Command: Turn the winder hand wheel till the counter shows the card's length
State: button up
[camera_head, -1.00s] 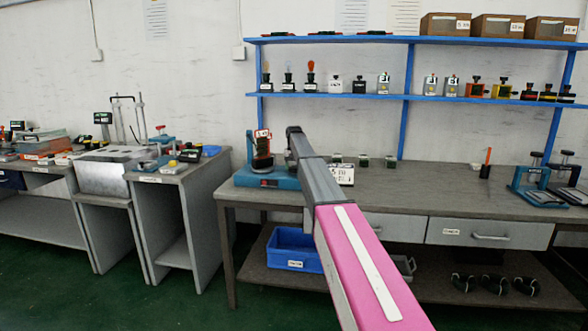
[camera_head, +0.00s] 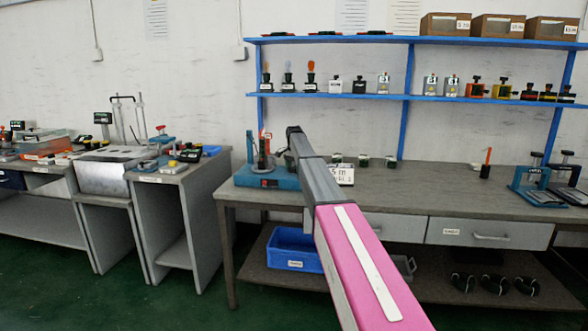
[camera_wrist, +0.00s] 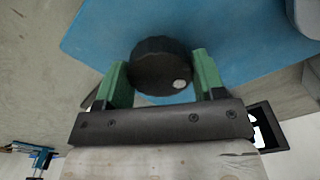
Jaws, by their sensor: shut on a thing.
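The winder (camera_head: 268,180) has a blue base and stands at the left end of the long bench. Its upright parts (camera_head: 262,150) look narrow from here. In the wrist view, a dark round knob (camera_wrist: 160,48) with a pale spot sits over the blue base (camera_wrist: 95,35). My gripper (camera_wrist: 160,72) is shut on this knob, one green finger on each side. In the head view my arm hides the gripper. The card (camera_head: 343,175) reads "5 m", with a second line too small to read and its left edge covered. I cannot make out a counter reading.
Small dark parts (camera_head: 363,160) stand behind the card. A clamp-like blue fixture (camera_head: 540,185) is at the right end of the bench. A blue bin (camera_head: 290,250) sits on the lower shelf. The bench middle (camera_head: 430,180) is mostly clear.

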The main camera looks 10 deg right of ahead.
aim_at(294, 167)
jog(key=shift+m, duration=0.3)
jog(key=o, duration=0.9)
jog(key=shift+o, duration=0.2)
jog(key=shift+r, duration=0.1)
notch_tip(294, 167, up, 11)
jog(key=shift+f, duration=0.2)
jog(key=shift+a, duration=0.1)
